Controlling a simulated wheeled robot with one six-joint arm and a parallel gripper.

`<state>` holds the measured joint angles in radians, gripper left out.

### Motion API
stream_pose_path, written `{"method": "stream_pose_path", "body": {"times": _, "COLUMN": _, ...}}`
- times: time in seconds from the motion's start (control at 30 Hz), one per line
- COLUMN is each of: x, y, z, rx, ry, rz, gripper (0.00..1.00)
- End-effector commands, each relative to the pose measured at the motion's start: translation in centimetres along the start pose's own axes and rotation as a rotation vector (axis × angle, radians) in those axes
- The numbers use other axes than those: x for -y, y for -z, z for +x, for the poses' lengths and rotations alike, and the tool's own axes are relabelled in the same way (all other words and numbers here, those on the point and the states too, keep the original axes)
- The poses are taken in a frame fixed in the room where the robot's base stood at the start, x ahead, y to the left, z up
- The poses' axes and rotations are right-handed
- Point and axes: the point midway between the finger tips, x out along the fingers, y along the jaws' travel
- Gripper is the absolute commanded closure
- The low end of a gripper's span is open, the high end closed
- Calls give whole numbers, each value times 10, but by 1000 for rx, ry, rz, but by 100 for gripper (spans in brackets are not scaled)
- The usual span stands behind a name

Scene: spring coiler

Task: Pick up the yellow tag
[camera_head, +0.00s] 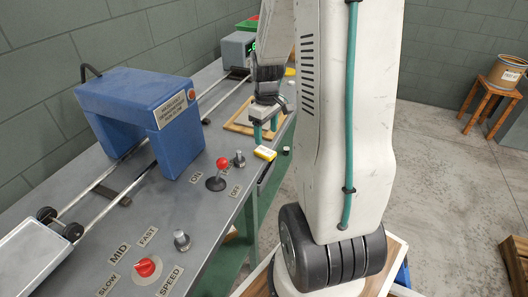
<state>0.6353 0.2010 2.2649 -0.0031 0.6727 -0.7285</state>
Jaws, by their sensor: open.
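A small yellow block-like piece with a pale top face (265,153), which looks like the yellow tag, lies on the grey bench top (225,205) near its right edge. My gripper (265,129) points down just behind this piece in the picture. Its two teal fingers are apart, with nothing visible between them. The gripper appears separate from the yellow piece, but its exact height above the bench is hard to tell.
A wooden frame (236,128) lies behind my gripper. A red-knobbed lever (222,164) and a metal post (239,160) stand left of the yellow piece. A blue housing (180,140) straddles rails farther left. A small black cylinder (286,150) is at the bench's right edge.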

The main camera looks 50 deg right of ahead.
Motion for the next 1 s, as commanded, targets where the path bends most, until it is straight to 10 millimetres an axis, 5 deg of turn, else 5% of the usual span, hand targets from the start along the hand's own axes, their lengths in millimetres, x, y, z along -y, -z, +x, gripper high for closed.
{"method": "stream_pose_path", "body": {"times": 0.43, "x": 8, "y": 1, "z": 60, "rx": 3, "ry": 4, "rz": 2, "gripper": 36}}
{"method": "stream_pose_path", "body": {"times": 0.73, "x": 8, "y": 2, "z": 66, "rx": 1, "ry": 3, "rz": 3, "gripper": 36}}
{"method": "stream_pose_path", "body": {"times": 0.77, "x": 7, "y": 2, "z": 66, "rx": 1, "ry": 3, "rz": 3, "gripper": 39}}
{"method": "stream_pose_path", "body": {"times": 0.9, "x": 7, "y": 1, "z": 66, "rx": 1, "ry": 3, "rz": 4, "gripper": 78}}
{"method": "stream_pose_path", "body": {"times": 1.0, "x": 7, "y": 1, "z": 65, "rx": 1, "ry": 3, "rz": 4, "gripper": 88}}
